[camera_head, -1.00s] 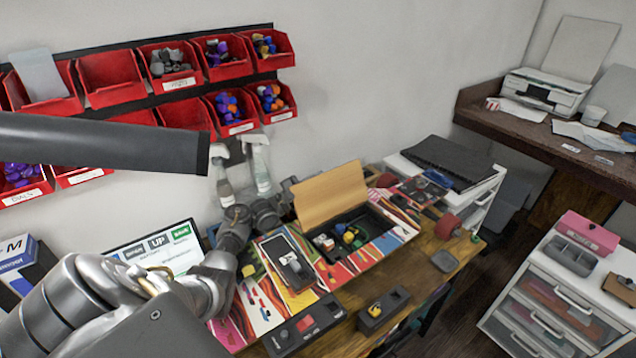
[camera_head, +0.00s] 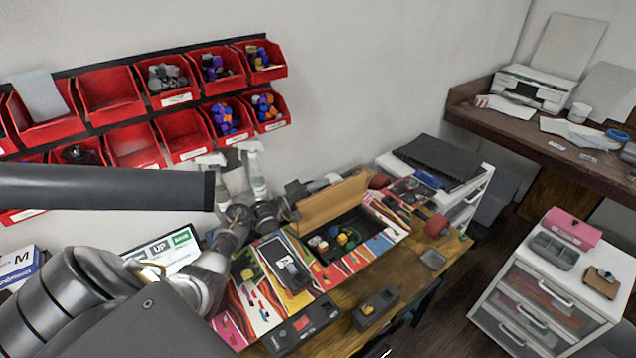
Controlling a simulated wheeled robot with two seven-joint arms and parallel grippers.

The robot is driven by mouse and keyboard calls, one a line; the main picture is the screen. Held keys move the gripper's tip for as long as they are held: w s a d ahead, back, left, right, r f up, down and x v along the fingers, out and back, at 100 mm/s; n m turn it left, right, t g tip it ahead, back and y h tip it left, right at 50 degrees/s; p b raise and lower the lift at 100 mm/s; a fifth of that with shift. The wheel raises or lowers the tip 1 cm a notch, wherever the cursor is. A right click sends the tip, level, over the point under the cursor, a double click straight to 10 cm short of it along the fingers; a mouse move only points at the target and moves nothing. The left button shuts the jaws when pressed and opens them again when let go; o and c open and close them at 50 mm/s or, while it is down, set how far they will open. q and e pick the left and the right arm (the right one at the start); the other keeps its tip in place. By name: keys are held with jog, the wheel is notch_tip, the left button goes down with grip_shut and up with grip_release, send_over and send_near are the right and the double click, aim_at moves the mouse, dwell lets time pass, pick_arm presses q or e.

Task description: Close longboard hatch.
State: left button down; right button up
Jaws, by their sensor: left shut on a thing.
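The longboard (camera_head: 262,318) lies on the table with bright coloured graphics. Its hatch lid (camera_head: 334,202), a tan wooden panel, stands raised at the back edge of a dark compartment (camera_head: 372,222). The compartment is open and holds small yellow, green and blue parts. My left arm comes in from the left, and its gripper (camera_head: 289,209) is shut at the left edge of the lid. The fingertips are small and partly hidden there. My right gripper is not in view.
A dark tray (camera_head: 287,266) with a light part sits left of the compartment. Dark boxes (camera_head: 376,308) lie along the table's front edge. Spray bottles (camera_head: 257,172) stand behind my left wrist. Red bins (camera_head: 183,132) hang on the wall. A drawer unit (camera_head: 545,285) stands at the right.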

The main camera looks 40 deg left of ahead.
pick_arm(q)
jog(key=shift+s+d+r+m+p, duration=0.15)
jog(key=shift+d+m+p, duration=0.2)
jog(key=shift+d+m, duration=0.3)
jog(key=c, duration=1.1)
grip_release()
jog(key=shift+c, duration=0.2)
jog(key=shift+s+a+f, duration=0.25)
jog(key=shift+s+a, duration=0.05)
jog(key=shift+s, duration=0.15)
jog(key=b+v, duration=0.2)
jog(key=v, duration=0.7)
jog(key=shift+s+a, duration=0.25)
jog(key=shift+s, duration=0.05)
jog(key=shift+r, duration=0.15)
